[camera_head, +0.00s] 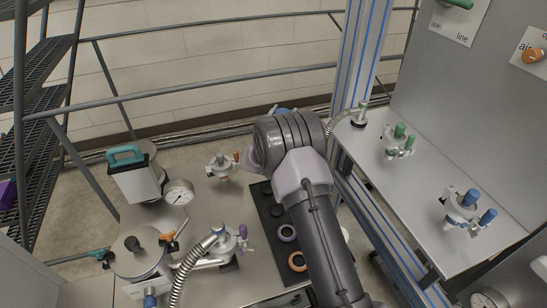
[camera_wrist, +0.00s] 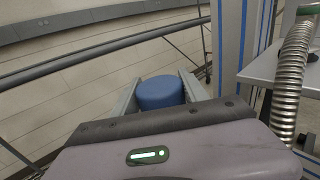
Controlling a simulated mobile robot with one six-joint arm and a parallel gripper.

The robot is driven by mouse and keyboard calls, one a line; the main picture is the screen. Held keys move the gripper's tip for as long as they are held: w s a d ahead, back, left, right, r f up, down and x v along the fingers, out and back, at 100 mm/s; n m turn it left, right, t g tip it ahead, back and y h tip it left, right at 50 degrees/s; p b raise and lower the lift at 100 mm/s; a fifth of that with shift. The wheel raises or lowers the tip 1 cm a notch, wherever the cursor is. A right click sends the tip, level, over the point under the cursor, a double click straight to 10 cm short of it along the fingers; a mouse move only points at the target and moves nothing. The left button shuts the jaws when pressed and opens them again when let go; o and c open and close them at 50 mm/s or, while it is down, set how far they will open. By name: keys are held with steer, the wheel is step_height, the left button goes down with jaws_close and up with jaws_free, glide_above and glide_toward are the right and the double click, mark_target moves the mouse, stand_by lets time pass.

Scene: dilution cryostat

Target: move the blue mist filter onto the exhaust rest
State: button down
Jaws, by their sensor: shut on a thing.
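The blue mist filter (camera_wrist: 160,93) is a short blue cylinder in the wrist view. My gripper (camera_wrist: 158,86) is shut on it, with one grey finger on each side. In the head view my wrist hides most of the filter, and only a small blue part (camera_head: 281,111) shows beyond it. The filter is held up, clear of the bench in the wrist view. I cannot tell which fitting is the exhaust rest.
A black tray (camera_head: 262,207) with purple and orange rings lies below my arm. Pumps and a gauge (camera_head: 179,192) stand left. A blue-striped post (camera_head: 361,55) and corrugated hose (camera_head: 341,118) are close to my wrist's right. A grey shelf (camera_head: 425,185) holds green- and blue-handled valves.

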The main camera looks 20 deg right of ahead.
steer(key=shift+w+a+f, duration=0.25)
steer(key=shift+w+a, duration=0.1)
steer(key=shift+w, duration=0.25)
steer(key=shift+a+f+n+t+y+b, duration=0.1)
steer(key=shift+a+n+t+y+b, duration=0.25)
steer(key=shift+b, duration=0.55)
steer(key=shift+s, duration=0.3)
step_height(320, 180, down, 10)
steer(key=b, duration=0.4)
steer(key=shift+s, duration=0.1)
steer(key=shift+r, duration=0.35)
steer(key=c, duration=0.6)
jaws_free()
steer(key=shift+f, duration=0.15)
